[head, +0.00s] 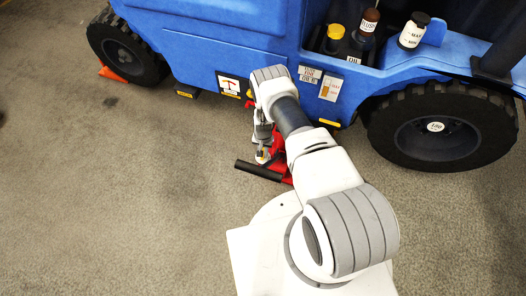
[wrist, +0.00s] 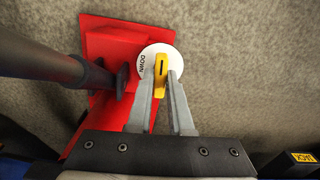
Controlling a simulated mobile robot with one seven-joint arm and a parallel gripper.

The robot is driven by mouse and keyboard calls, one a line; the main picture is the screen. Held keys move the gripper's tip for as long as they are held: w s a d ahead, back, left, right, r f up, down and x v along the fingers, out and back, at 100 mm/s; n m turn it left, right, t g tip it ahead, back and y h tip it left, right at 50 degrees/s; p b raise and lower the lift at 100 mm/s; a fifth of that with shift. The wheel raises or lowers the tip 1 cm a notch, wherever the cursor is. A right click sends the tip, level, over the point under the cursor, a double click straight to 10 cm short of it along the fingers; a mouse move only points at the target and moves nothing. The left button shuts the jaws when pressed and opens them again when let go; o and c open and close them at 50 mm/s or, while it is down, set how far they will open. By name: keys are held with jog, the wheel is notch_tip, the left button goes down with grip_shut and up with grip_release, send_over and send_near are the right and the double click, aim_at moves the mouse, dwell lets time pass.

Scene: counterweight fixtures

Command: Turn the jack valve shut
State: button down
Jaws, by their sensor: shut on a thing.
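The jack valve (wrist: 161,69) is a yellow knob with a dark slot, set on a round white dial (wrist: 153,50) marked "DOWN" on its left side. The dial sits on the red jack (wrist: 103,45). My gripper (wrist: 161,82) is shut on the yellow knob, one grey finger on either side of it. The knob's slot points roughly up and down in the wrist view. In the head view my gripper (head: 262,156) is low beside the red jack (head: 278,158), and my arm hides part of the jack.
A black jack handle (wrist: 52,68) rises close to the left of my gripper; it also shows in the head view (head: 258,171). The blue vehicle (head: 220,40) stands behind, with a large wheel (head: 436,127) at right. A red chock (head: 111,74) lies by the left wheel. Open floor (head: 130,190) lies left.

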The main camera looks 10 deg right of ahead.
jog(key=shift+m, duration=0.7)
jog(key=c, duration=0.8)
grip_release()
notch_tip(320, 180, up, 18)
jog(key=p, duration=0.7)
jog(key=shift+f, duration=0.25)
